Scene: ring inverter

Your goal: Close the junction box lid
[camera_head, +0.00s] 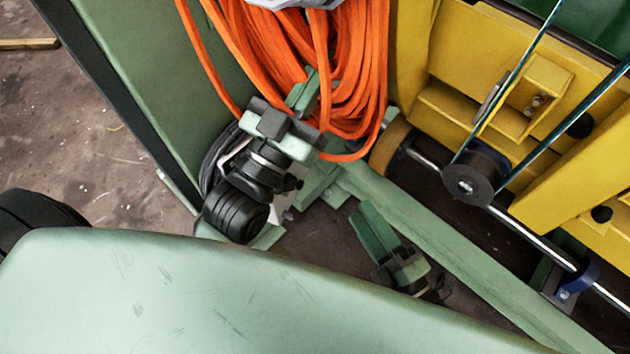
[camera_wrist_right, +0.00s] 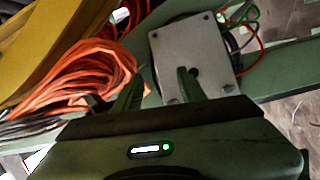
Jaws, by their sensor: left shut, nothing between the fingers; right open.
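The junction box shows in the right wrist view as a light grey square plate, which looks like its lid (camera_wrist_right: 212,58), with corner screws and a dark round spot. Red, green and black wires (camera_wrist_right: 248,28) come out beside it. I cannot tell how far the lid stands from the box. In the head view my left arm hides most of the box. My left gripper (camera_head: 306,88) is shut and empty, against the orange cable. My right gripper (camera_head: 368,222) is open below and right of it. In the right wrist view its right fingertip overlaps the plate; contact is unclear.
A bundle of orange cable (camera_head: 345,75) hangs beside my left gripper. A green beam (camera_head: 425,225) runs from the box area to the lower right. Yellow machinery (camera_head: 455,110) with a black pulley (camera_head: 470,180) and steel shaft fills the right side.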

